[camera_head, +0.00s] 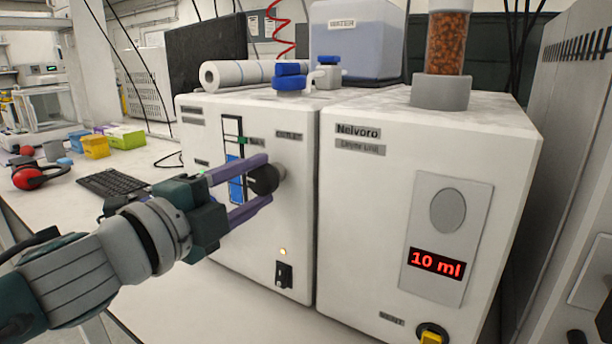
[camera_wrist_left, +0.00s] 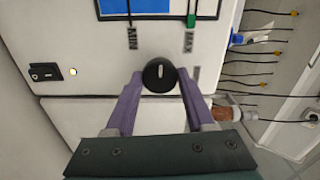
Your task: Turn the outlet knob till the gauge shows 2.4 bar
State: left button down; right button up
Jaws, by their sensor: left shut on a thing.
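The outlet knob (camera_head: 264,179) is round and black, on the front of the left white unit, below a label reading OUTLET. In the left wrist view the knob (camera_wrist_left: 160,78) has a white mark on its face. My left gripper (camera_head: 267,178) has one purple finger on each side of the knob and is shut on it. A blue column indicator (camera_head: 236,190) with a green marker and a MAX label is left of the knob, partly hidden by a finger. No gauge reading in bar is visible. My right gripper is not in view.
A right white unit (camera_head: 365,200) stands close beside, with a red 10 ml display (camera_head: 436,263) and a yellow part (camera_head: 432,334) low down. A black switch (camera_head: 284,274) is below the knob. A paper roll (camera_head: 240,75) and water tank (camera_head: 356,45) are on top.

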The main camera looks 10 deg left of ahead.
pick_arm(q)
jog(key=n+p, duration=0.1)
jog(key=n, duration=0.3)
jog(key=shift+r+n, duration=0.15)
jog(key=shift+n, duration=0.15)
jog(key=n+p, duration=0.1)
jog(key=n, duration=0.3)
jog(key=shift+n+p, duration=0.3)
jog(key=shift+p, duration=0.1)
jog(key=n+p, duration=0.1)
jog(key=n, duration=0.3)
jog(key=shift+n, duration=2.4)
jog(key=shift+c, duration=1.3)
grip_release()
